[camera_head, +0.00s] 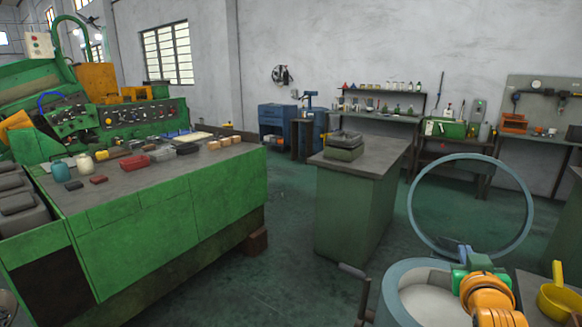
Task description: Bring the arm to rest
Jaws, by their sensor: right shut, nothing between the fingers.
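My right gripper (458,252), dark-tipped with a teal body, is at the lower right on my orange arm. It is shut and empty. It is over the far rim of an open round blue-grey tub (398,292) with a pale inside. A large blue-grey ring (412,210) stands upright just behind the gripper. I cannot tell whether the gripper touches the ring or rim. My left gripper is out of view.
A green machine bench (170,215) with jars, small boxes and trays fills the left. A green cabinet (350,215) bearing a stacked grey-green box (343,150) stands mid-floor. A yellow pan (560,300) is right of my arm. Open floor (285,265) lies between bench and cabinet.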

